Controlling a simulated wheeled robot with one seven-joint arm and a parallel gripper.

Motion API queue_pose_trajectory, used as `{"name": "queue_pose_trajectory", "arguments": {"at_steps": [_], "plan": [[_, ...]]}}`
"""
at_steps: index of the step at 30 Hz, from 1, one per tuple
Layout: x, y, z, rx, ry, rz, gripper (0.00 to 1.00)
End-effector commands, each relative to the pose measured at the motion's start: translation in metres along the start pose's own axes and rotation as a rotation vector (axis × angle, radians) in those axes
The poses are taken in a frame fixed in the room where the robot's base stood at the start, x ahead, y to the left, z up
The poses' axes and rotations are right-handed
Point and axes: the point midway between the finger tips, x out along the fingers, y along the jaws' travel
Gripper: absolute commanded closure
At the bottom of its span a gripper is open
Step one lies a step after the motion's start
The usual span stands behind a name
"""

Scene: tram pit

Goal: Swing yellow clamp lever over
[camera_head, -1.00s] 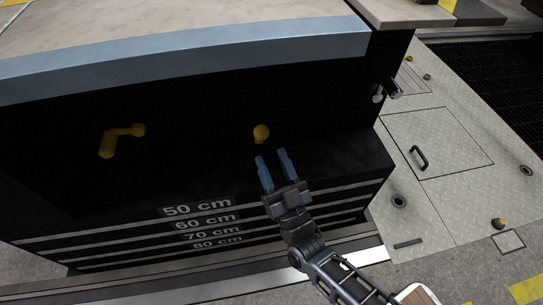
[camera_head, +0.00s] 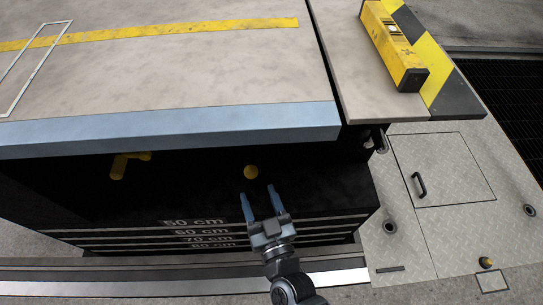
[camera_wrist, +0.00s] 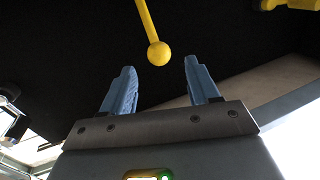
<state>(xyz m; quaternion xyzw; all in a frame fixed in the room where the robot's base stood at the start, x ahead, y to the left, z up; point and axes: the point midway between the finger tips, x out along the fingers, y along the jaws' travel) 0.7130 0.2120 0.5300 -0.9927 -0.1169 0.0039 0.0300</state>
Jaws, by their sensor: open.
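A yellow lever with a round ball knob (camera_head: 251,172) shows against the dark recess under the platform edge. The wrist view shows its thin yellow rod and ball (camera_wrist: 159,53) just beyond the fingertips and between their lines. A second yellow handle (camera_head: 124,164) is at the left of the recess, partly hidden by the platform edge; a yellow part (camera_wrist: 288,4) shows at the top right of the wrist view. My gripper (camera_head: 260,195), with blue fingers, is open and empty. It points at the ball from below in the head view. The fingers are apart from the ball.
The platform's grey-blue edge (camera_head: 180,128) overhangs the recess. Steps marked 50 to 80 cm (camera_head: 195,234) lie below. A yellow box (camera_head: 394,45) sits on top at right. A metal floor plate with a black handle (camera_head: 420,185) lies to the right.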

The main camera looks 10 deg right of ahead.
Motion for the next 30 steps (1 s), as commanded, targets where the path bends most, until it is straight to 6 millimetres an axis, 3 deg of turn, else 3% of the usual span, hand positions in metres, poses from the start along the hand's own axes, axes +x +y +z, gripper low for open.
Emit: {"name": "queue_pose_trajectory", "arguments": {"at_steps": [15,27,30], "plan": [[0.068,0.000,0.001,0.000,0.002,0.000,0.40],[0.077,0.000,0.001,0.000,0.001,0.000,0.40],[0.077,0.000,0.001,0.000,0.001,0.001,0.47]]}}
